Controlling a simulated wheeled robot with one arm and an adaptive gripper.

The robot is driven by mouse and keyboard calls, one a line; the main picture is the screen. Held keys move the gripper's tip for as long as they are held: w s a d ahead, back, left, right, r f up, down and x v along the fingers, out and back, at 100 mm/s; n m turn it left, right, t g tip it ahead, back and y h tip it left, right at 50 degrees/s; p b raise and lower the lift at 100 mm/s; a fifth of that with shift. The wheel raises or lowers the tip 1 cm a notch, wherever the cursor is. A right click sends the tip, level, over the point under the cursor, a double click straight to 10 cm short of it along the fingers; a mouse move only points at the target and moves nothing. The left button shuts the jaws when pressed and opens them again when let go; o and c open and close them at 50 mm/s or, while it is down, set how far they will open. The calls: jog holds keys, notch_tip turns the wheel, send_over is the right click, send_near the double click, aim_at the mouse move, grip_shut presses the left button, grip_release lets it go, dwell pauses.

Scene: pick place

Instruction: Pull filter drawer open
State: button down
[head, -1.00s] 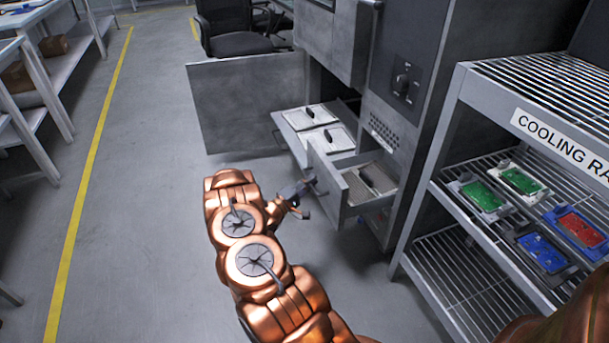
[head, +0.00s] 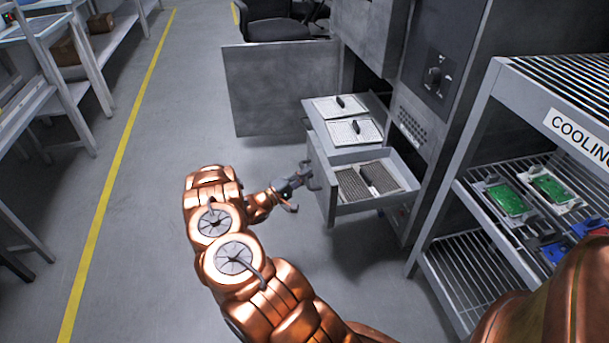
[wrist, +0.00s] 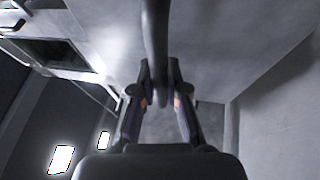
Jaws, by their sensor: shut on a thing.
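The filter drawer (head: 369,207) stands pulled out from the grey machine in the head view, with mesh filter panels (head: 382,178) inside. My gripper (head: 305,182) is at the drawer's front. In the wrist view my gripper (wrist: 160,88) is shut on the dark drawer handle (wrist: 155,35), which runs between the two fingers. The handle's grip point is small in the head view.
A swung-out grey door (head: 280,88) stands beyond. A cooling rack (head: 478,110) with circuit boards stands at right. Floor (head: 140,230) to the left is clear.

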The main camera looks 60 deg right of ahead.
jog(key=c, duration=1.2)
grip_release()
jog(key=shift+w+a, duration=0.1)
jog(key=shift+a, duration=0.05)
jog(key=v, duration=1.1)
jog(key=shift+w+a+f, duration=0.1)
jog(key=shift+w+a, duration=0.05)
jog(key=shift+a, duration=0.2)
